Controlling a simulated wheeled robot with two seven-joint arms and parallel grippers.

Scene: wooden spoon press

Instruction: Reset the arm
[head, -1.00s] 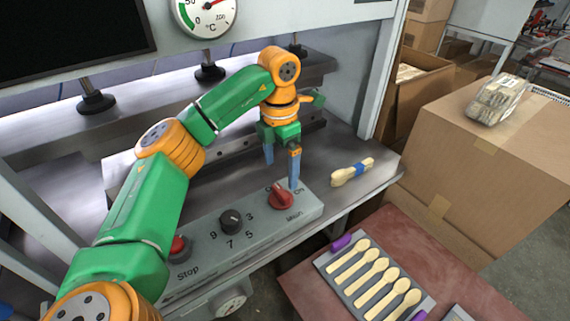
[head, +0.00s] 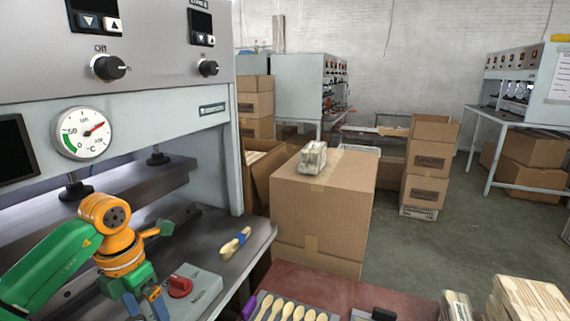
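My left arm comes in from the lower left in the head view, green and orange. Its gripper (head: 145,303) points down beside the red main switch (head: 180,287) on the grey control box (head: 203,286). Its blue fingertips are cut off by the bottom edge, so its opening is hard to judge. My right arm and gripper are not in view. The press (head: 165,95) stands on the left with a dial gauge (head: 84,134) and black knobs (head: 108,67).
A tied spoon bundle (head: 235,243) lies on the press table. A tray of wooden spoons (head: 290,309) sits on the reddish table (head: 345,293). A large cardboard box (head: 320,215) with a wrapped pack (head: 313,157) stands behind. Open floor (head: 435,248) lies to the right.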

